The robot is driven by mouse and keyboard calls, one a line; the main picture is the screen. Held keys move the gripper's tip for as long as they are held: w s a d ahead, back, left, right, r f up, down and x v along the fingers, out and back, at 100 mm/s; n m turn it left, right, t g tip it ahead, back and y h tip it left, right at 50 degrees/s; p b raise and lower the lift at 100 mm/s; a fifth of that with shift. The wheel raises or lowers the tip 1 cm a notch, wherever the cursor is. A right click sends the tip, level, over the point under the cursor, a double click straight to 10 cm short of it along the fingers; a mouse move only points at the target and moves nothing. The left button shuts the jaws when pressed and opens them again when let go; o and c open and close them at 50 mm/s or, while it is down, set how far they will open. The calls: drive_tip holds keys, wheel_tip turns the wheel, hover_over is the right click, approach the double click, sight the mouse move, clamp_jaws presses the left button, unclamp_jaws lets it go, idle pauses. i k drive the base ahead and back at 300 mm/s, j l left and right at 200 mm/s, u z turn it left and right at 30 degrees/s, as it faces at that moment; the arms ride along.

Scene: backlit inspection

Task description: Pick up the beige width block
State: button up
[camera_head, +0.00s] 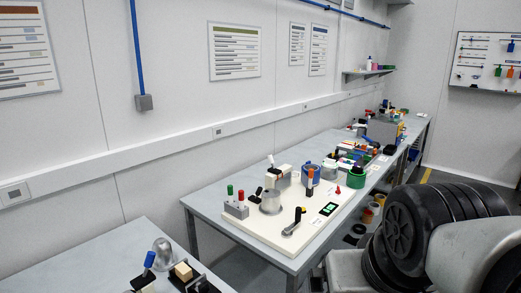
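A small beige block (183,271) sits on a black holder on the near table, at the bottom left of the head view. A larger beige block-like piece (279,178) stands by a grey round base on the white board of the long bench. I cannot tell from this view alone which of the two is the width block. My gripper is not in view.
Beside the small block are a blue-handled piece (149,261) and a silver knob (162,246). The white board (262,238) on the long bench (203,205) carries several fixtures. Large black ribbed round shapes (400,225) and grey parts block the lower right.

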sight(183, 271)
drive_tip(key=u, duration=1.05)
